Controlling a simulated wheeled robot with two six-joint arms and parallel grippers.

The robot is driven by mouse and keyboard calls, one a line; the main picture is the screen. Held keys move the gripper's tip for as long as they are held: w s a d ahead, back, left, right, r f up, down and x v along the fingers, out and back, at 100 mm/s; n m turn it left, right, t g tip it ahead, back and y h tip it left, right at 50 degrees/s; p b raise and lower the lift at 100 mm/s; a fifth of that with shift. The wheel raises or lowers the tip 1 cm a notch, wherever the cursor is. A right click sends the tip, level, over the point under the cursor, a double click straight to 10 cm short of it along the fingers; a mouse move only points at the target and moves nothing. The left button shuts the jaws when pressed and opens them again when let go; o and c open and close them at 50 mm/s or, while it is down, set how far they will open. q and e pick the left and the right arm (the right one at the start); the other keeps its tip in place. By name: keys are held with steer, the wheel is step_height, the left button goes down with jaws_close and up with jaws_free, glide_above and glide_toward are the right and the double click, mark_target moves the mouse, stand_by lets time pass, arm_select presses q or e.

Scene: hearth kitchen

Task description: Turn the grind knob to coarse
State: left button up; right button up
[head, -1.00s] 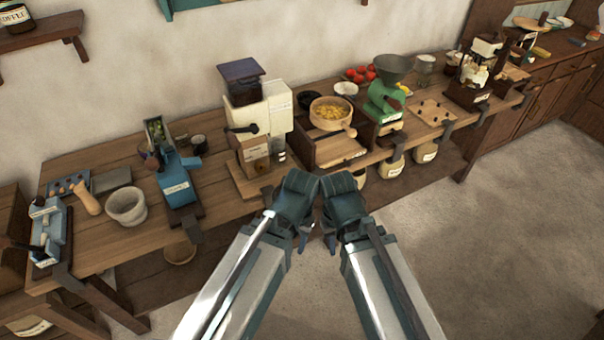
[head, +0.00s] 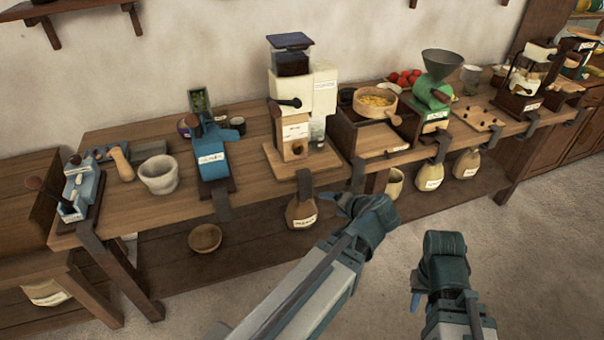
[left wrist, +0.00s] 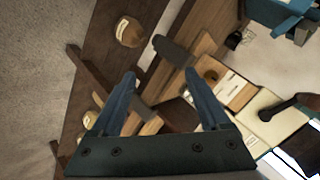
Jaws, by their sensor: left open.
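A cream grinder (head: 325,95) with a dark hopper stands on the bench in the head view. A black-ended lever (head: 289,103) sticks out from its left side, and a small round dark knob (head: 297,149) sits on its wooden front. I cannot tell which is the grind knob, and the labels are unreadable. The grinder also shows in the left wrist view (left wrist: 268,122). My left gripper (head: 350,207) is in front of and below the grinder, apart from it; its fingers (left wrist: 160,75) are open and empty. My right gripper (head: 430,285) is lower right, over the floor; its jaws are unclear.
A blue grinder (head: 212,155) and a white mortar (head: 159,174) stand to the left. A wooden box (head: 380,138) with a round sieve (head: 375,104) and a green grinder (head: 434,95) stand to the right. Floor in front is clear.

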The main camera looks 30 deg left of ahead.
mark_target(299, 151)
arm_select(q)
steer(key=w+a+t+y+b, duration=0.2)
steer(key=w+a+b, duration=0.1)
steer(key=w+a, duration=0.2)
steer(key=w+a+m+t+y+b, duration=0.1)
steer(key=w+a+b, duration=0.3)
steer(key=a, duration=0.4)
steer(key=w+a+t+y+b, duration=0.2)
steer(key=w+a+t+b, duration=0.1)
steer(key=w+a, duration=0.3)
steer(key=shift+a+r+y+b, duration=0.2)
steer(key=shift+a+y+b, duration=0.1)
steer(key=shift+b, duration=0.15)
arm_select(e)
step_height(299, 151, down, 14)
steer(key=shift+r, duration=0.15)
arm_select(q)
steer(key=shift+m, duration=0.3)
jaws_close()
